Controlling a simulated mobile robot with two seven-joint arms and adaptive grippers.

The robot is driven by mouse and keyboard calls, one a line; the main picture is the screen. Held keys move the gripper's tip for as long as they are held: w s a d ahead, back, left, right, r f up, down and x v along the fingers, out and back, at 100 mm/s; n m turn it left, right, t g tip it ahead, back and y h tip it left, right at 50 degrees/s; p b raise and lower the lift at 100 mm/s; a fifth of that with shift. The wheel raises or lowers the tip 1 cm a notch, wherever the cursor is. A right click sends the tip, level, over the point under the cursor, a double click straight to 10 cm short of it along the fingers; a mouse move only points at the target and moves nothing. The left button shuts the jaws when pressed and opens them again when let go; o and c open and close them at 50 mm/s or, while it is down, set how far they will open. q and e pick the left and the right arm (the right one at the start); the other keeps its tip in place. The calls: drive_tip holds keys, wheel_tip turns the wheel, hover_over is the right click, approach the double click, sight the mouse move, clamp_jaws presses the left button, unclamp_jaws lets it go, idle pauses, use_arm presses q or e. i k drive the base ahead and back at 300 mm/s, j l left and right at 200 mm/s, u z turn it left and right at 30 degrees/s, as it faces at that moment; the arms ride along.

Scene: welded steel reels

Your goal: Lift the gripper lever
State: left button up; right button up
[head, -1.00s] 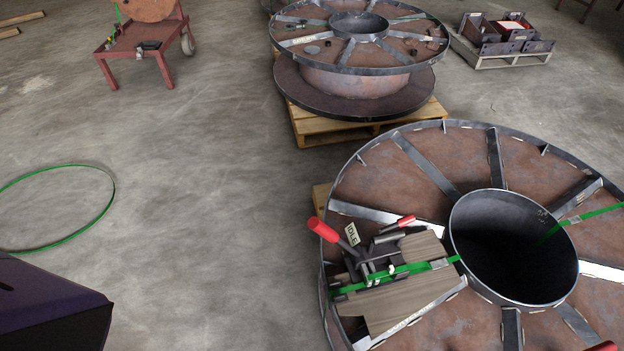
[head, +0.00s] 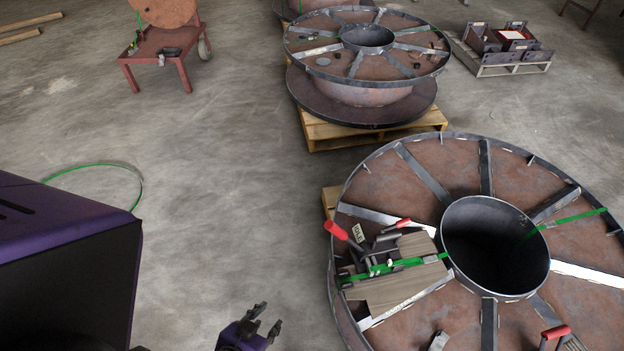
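A strapping tool (head: 376,256) sits on wooden boards (head: 405,287) on the near steel reel (head: 455,165), with a green strap (head: 400,265) running through it. A long lever with a red grip (head: 336,230) sticks up at its left. A shorter red-gripped lever (head: 403,223) lies low at its back right. I cannot tell which is the gripper lever. My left gripper (head: 270,316) is at the bottom, over the floor left of the reel, well apart from the tool. Its dark fingers are spread and empty. My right gripper is not in view.
Another red-handled tool (head: 555,332) shows at the lower right on the near reel. The reel's raised rim and open hub (head: 495,248) stand beside the boards. A second reel (head: 365,90) on a pallet and a red cart (head: 160,65) are behind. The floor between is clear.

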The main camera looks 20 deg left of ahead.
sight(407, 221)
drive_tip(key=i+j+z, duration=0.25)
drive_tip(key=j+z, duration=0.2)
drive_tip(key=i+j+z, duration=0.2)
drive_tip(key=j+z, duration=0.25)
drive_tip(key=i+j+z, duration=0.1)
drive_tip(key=j+z, duration=0.85)
drive_tip(key=j, duration=0.15)
drive_tip(key=j+z, duration=0.45)
drive_tip(key=k+j+z, duration=0.15)
drive_tip(key=j+z, duration=0.25)
drive_tip(key=k+j+z, duration=0.15)
drive_tip(key=j+z, duration=0.3)
drive_tip(key=z, duration=0.35)
